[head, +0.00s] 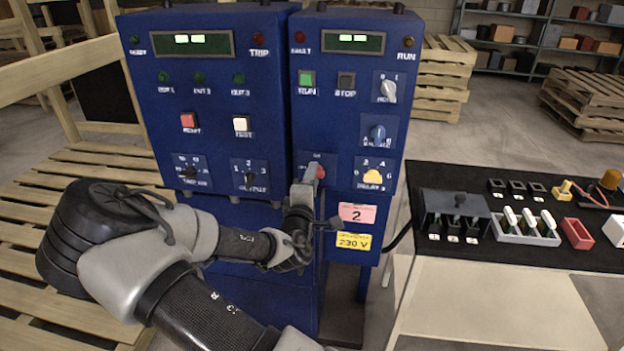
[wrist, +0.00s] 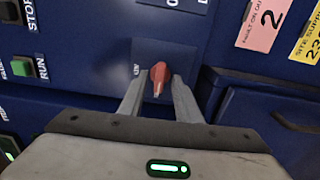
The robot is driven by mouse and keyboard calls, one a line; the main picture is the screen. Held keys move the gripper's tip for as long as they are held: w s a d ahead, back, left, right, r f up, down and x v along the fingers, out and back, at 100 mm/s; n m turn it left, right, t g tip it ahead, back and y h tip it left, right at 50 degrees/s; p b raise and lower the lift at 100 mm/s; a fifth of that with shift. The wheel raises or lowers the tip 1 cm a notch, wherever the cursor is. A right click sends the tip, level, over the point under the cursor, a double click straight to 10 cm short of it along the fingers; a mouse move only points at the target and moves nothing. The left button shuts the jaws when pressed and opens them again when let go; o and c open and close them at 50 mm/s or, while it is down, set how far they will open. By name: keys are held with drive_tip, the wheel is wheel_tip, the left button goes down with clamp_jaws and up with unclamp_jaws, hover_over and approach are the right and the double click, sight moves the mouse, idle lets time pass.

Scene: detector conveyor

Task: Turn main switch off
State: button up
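The likely main switch is a red rotary handle (head: 321,172) on a lighter blue plate low on the right-hand blue cabinet. It also shows in the wrist view as a red knob (wrist: 159,75) with a pale pointer mark. My gripper (head: 307,187) is at this plate in the head view and hides part of it. In the wrist view my gripper (wrist: 158,97) has one finger on each side of the red knob, with a gap showing on both sides. The fingers are open around it. The plate's lettering is too small to read.
The cabinet's green RUN button (head: 306,79) looks lit, and its display (head: 353,41) is on. A yellow DELAY knob (head: 373,176) is right of the switch. A pink label (head: 357,213) hangs below right. A black-topped bench (head: 450,179) stands to the right.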

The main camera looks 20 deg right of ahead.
drive_tip(key=p+v, duration=0.6)
drive_tip(key=v, duration=1.1)
drive_tip(key=shift+a, duration=0.2)
drive_tip(key=shift+s, duration=0.15)
